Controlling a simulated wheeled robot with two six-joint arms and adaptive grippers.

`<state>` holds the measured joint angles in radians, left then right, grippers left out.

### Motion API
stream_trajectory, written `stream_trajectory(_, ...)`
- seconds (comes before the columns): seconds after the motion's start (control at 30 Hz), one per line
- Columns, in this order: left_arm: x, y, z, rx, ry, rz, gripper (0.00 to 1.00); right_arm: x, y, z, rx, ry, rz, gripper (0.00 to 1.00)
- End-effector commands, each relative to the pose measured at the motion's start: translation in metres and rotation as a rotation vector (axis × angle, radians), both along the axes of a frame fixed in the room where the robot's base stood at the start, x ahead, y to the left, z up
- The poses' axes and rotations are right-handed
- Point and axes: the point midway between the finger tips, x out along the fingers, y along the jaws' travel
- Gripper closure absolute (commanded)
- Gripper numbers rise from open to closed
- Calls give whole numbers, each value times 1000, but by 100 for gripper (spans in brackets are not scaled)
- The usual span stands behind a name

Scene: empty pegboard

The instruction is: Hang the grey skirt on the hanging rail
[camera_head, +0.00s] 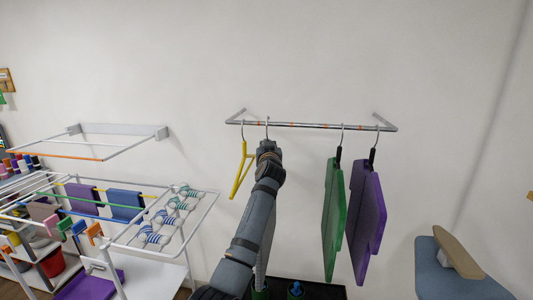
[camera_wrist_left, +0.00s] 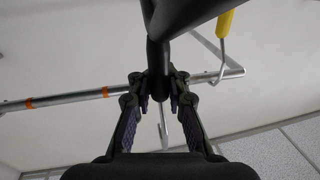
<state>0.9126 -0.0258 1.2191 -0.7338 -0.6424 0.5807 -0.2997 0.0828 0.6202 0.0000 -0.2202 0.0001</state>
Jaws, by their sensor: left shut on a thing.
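The hanging rail (camera_head: 310,125) is a grey metal bar with orange marks, fixed to the wall; it also crosses the left wrist view (camera_wrist_left: 65,99). My left gripper (camera_head: 267,147) is just below the rail's left part. In the left wrist view, its fingers (camera_wrist_left: 158,100) are shut on the black neck of a hanger (camera_wrist_left: 158,52). That hanger's metal hook (camera_head: 267,121) reaches up to the rail; whether it rests on it, I cannot tell. A pale grey strip beside my arm, probably the grey skirt (camera_head: 266,245), is mostly hidden by the arm. My right gripper is out of view.
A yellow hanger (camera_head: 240,170) hangs close left of my gripper. Green (camera_head: 333,220) and purple (camera_head: 367,220) garments hang towards the right end. Rail between my gripper and the green garment is free. A drying rack (camera_head: 130,238) stands left, an ironing board (camera_head: 450,272) right.

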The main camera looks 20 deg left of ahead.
Motion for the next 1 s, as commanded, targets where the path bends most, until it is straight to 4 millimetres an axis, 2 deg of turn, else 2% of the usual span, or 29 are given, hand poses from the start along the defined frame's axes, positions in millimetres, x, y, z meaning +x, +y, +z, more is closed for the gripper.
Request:
stream_trajectory(0.03, 5, 1, -2, 2, -2, 1, 100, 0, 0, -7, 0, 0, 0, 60)
stream_trajectory(0.7, 68, 15, 0, 3, -4, 5, 100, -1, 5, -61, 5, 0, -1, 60)
stream_trajectory(0.8, 74, 15, 0, 2, -2, -1, 100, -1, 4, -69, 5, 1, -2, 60)
stream_trajectory(1.0, 74, 15, -18, 1, -3, 0, 100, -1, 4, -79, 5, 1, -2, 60)
